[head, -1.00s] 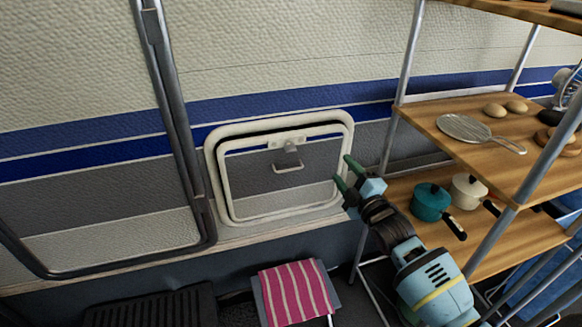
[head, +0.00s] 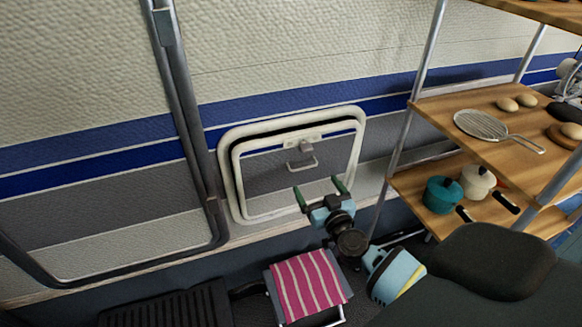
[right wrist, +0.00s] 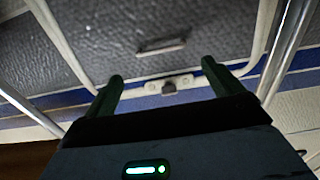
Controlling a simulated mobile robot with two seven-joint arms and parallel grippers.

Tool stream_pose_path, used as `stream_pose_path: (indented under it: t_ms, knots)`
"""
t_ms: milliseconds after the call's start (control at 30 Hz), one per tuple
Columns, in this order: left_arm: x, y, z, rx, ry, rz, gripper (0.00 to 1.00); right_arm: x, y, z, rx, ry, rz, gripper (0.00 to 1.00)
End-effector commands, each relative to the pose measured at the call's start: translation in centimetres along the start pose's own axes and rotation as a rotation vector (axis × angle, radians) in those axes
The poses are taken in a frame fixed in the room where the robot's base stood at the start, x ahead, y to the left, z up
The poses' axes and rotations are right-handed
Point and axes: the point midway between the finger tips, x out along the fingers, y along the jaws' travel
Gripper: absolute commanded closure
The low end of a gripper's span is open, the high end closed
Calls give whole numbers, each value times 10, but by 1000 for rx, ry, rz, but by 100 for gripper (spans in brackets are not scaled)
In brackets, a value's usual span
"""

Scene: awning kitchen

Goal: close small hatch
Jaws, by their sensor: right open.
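The small hatch (head: 262,178) is a grey panel with a white rim, set in a white frame (head: 226,180) on the caravan wall. A dark gap shows along its top edge, so it looks slightly ajar. A latch (head: 305,147) and a handle (head: 302,164) sit near its top middle. My right gripper (head: 320,190) is open and empty in front of the hatch's lower right part, below the handle. In the right wrist view the handle (right wrist: 162,47) and latch (right wrist: 170,86) show between its fingers (right wrist: 162,70); contact cannot be told. My left gripper is out of view.
A wooden shelf rack (head: 450,103) with pots and a strainer (head: 485,125) stands close on the right. A stool with a striped pink cloth (head: 307,285) is below the hatch. A dark-framed door (head: 187,120) is to the left.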

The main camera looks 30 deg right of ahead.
Motion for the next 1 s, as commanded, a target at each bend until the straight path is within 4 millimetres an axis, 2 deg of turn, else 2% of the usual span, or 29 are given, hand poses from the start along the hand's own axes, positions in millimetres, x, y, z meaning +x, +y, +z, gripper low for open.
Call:
stream_pose_path:
  t_ms: [167, 333, 700, 1000]
  knots:
    - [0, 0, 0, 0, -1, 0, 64, -2, 2, 3, 14, -10, 7, 8]
    - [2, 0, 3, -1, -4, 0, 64, 6, 2, 3, 13, -8, 6, 8]
    - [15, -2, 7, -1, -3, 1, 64, 56, 1, 4, 13, -8, 5, 8]
    - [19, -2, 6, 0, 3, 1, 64, 76, 2, 4, 13, -9, 5, 8]
